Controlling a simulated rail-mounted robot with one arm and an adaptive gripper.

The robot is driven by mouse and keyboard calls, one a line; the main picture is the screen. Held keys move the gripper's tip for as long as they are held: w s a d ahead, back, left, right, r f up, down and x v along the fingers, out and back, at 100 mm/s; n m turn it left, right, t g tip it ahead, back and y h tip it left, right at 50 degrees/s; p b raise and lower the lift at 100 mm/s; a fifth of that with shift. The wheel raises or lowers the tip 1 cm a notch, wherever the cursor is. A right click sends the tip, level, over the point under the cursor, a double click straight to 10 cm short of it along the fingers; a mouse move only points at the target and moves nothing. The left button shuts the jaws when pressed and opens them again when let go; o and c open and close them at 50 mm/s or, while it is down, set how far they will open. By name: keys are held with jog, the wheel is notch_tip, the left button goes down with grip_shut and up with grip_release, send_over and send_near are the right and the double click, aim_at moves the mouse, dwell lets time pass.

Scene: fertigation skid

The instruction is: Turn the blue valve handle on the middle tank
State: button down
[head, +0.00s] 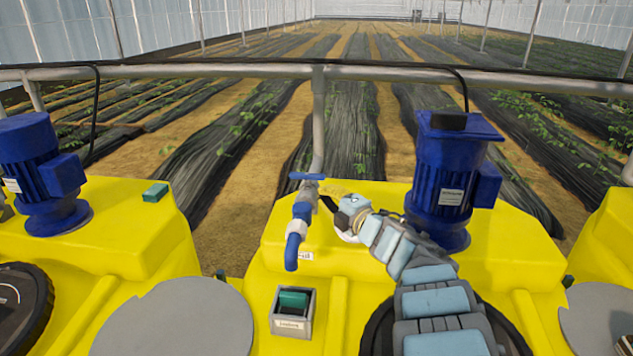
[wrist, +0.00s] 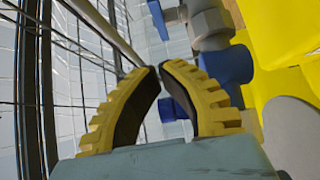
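The yellow middle tank (head: 350,262) carries a tap with a flat blue valve handle (head: 307,176) on top and a blue spout (head: 293,250) hanging down. My gripper (head: 328,203) is just right of the tap, below the handle's level, apart from the handle as far as I can see. In the wrist view my gripper (wrist: 159,68) has its yellow, black-lined fingertips almost together, with nothing visible held between them. Beyond them show the grey tap body (wrist: 210,28) and a blue tap part (wrist: 226,66). A blue piece at the top is probably the handle (wrist: 158,18).
A blue motor (head: 447,180) stands right of my arm on the middle tank. A grey box with a green switch (head: 292,300) sits in front. A grey pipe (head: 318,120) rises behind the tap to a horizontal rail. Another blue motor (head: 40,175) stands on the left tank.

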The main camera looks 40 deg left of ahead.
aim_at(309, 176)
jog(key=w+a, duration=0.1)
jog(key=a, duration=0.1)
jog(key=w+a, duration=0.1)
jog(key=a, duration=0.1)
jog(key=w+a+b, duration=0.1)
jog(key=a, duration=0.1)
jog(key=shift+w, duration=0.3)
jog(key=shift+w+a+b, duration=0.15)
jog(key=shift+w+b, duration=0.1)
jog(key=shift+b, duration=0.55)
jog(key=shift+w+b, duration=0.25)
jog(key=shift+b, duration=0.2)
